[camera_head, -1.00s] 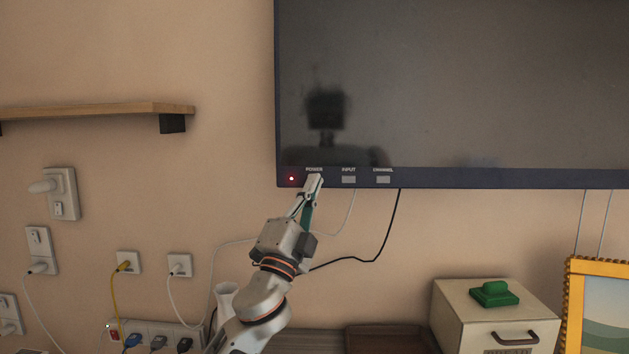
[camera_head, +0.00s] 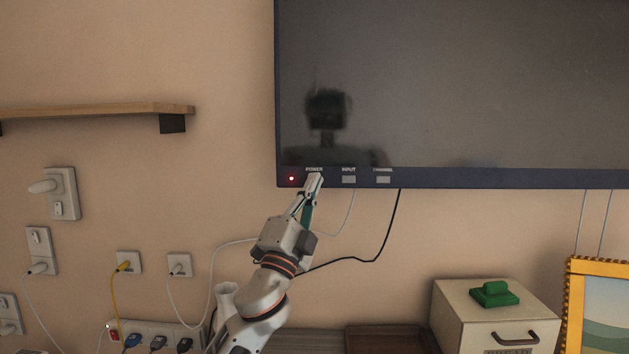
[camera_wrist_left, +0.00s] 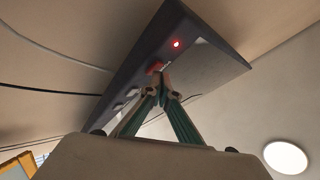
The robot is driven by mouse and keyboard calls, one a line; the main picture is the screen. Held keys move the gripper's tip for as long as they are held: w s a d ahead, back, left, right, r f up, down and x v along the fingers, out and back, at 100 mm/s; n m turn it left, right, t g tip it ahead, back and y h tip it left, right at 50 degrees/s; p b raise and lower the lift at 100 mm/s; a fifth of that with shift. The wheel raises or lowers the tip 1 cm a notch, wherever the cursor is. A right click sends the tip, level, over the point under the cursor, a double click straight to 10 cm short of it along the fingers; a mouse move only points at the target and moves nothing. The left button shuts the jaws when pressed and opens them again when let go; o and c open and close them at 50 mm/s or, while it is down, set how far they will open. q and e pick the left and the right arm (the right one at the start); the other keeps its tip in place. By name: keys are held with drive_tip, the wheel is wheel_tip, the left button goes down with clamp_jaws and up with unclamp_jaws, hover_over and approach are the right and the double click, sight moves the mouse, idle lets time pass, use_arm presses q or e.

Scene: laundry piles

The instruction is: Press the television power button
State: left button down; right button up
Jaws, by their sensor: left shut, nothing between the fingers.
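The television (camera_head: 460,90) hangs on the wall with a dark screen. Along its lower bezel are the INPUT button (camera_head: 348,180), the CHANNEL button (camera_head: 383,180) and a lit red light (camera_head: 291,179). The POWER label (camera_head: 314,170) shows, but the button below it is hidden behind my left gripper (camera_head: 315,180). That gripper is shut and empty, its fingertips at the power button's place. In the left wrist view the closed fingertips (camera_wrist_left: 158,78) meet the bezel by a reddish spot (camera_wrist_left: 155,68), near the red light (camera_wrist_left: 177,44). I cannot tell how far the button is pressed. My right gripper is not in view.
Cables hang below the television. A wooden shelf (camera_head: 95,111) is on the wall at left, above several sockets with plugs. A white box (camera_head: 480,325) with a green object (camera_head: 494,294) and a yellow frame (camera_head: 570,310) stand at lower right.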

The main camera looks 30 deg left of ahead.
use_arm(q)
drive_tip(key=shift+w+a, duration=0.1)
idle(0.3)
drive_tip(key=shift+s+d, duration=0.35)
drive_tip(key=shift+s, duration=0.15)
drive_tip(key=s+d, duration=0.1)
drive_tip(key=s+d+p, duration=0.1)
drive_tip(key=s, duration=0.1)
drive_tip(key=s+d+p, duration=0.1)
drive_tip(key=s, duration=0.1)
idle(0.7)
idle(1.1)
